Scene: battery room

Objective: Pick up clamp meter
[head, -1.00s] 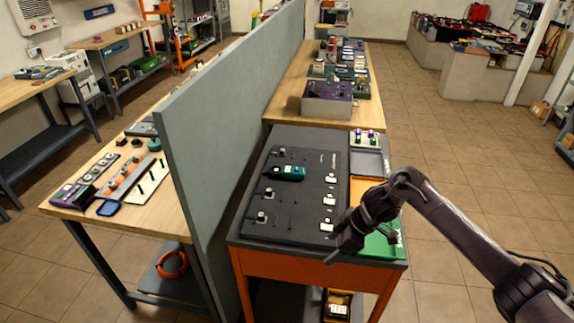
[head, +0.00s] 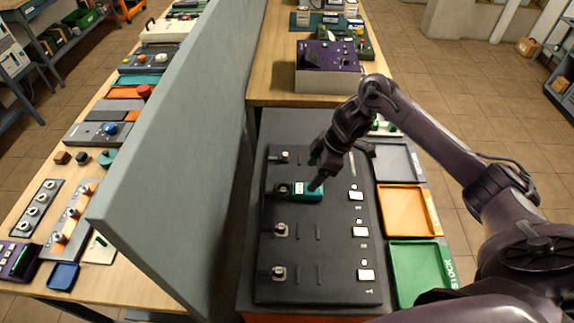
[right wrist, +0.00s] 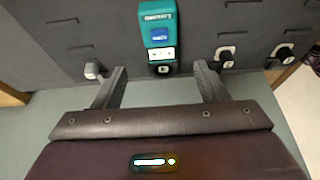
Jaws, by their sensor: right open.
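The clamp meter appears to be the teal device with a black end (head: 309,192), lying on the dark board at the second row of hooks. In the right wrist view the teal meter (right wrist: 158,28) lies just beyond the fingertips, between their lines. Its blue button and pale display face the camera. My right gripper (head: 316,178) is above the meter's right part in the head view. Whether a fingertip touches the meter cannot be told. My left gripper is not in view.
The dark board (head: 310,262) carries several hooks and white tags. Grey (head: 398,162), orange (head: 408,210) and green (head: 418,272) trays stand right of it. A tall grey partition (head: 190,150) rises on the left. A purple-topped box (head: 328,62) stands behind.

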